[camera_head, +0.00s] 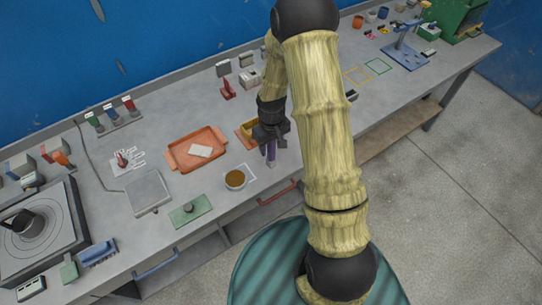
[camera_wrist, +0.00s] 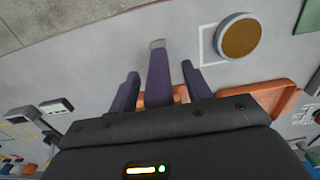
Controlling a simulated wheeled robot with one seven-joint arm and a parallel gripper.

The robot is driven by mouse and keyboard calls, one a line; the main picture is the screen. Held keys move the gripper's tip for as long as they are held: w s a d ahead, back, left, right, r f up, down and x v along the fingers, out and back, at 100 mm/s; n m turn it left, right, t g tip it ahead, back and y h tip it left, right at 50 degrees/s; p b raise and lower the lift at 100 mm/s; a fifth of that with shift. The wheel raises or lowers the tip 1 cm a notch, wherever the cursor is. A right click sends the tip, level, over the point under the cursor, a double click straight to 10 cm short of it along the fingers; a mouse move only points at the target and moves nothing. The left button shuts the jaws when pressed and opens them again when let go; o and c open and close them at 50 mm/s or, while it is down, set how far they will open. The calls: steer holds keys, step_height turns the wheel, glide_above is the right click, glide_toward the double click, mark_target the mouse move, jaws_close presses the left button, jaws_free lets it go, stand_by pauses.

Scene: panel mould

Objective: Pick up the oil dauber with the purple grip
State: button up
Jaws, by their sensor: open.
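The oil dauber with the purple grip (camera_wrist: 158,78) is between the two fingers of my gripper (camera_wrist: 160,70) in the wrist view, with its pale grey end (camera_wrist: 157,43) beyond the fingertips. The fingers are apart, with a gap visible on each side of the grip. In the head view my gripper (camera_head: 271,141) points down near the bench's front edge, and the purple grip (camera_head: 271,153) shows below it. The dauber's upper part is hidden by my gripper. I cannot tell whether any finger touches it.
A round cup of brown liquid (camera_head: 235,178) stands to the left, also in the wrist view (camera_wrist: 239,37). An orange tray (camera_head: 196,149) holds a white piece. An orange and yellow container (camera_head: 248,132) is close behind my gripper. The red handle (camera_head: 277,194) is on the front edge.

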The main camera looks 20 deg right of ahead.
steer(key=c, duration=1.1)
steer(key=shift+o, duration=0.2)
step_height(320, 180, up, 10)
steer(key=shift+r+b, duration=0.1)
steer(key=shift+b, duration=1.05)
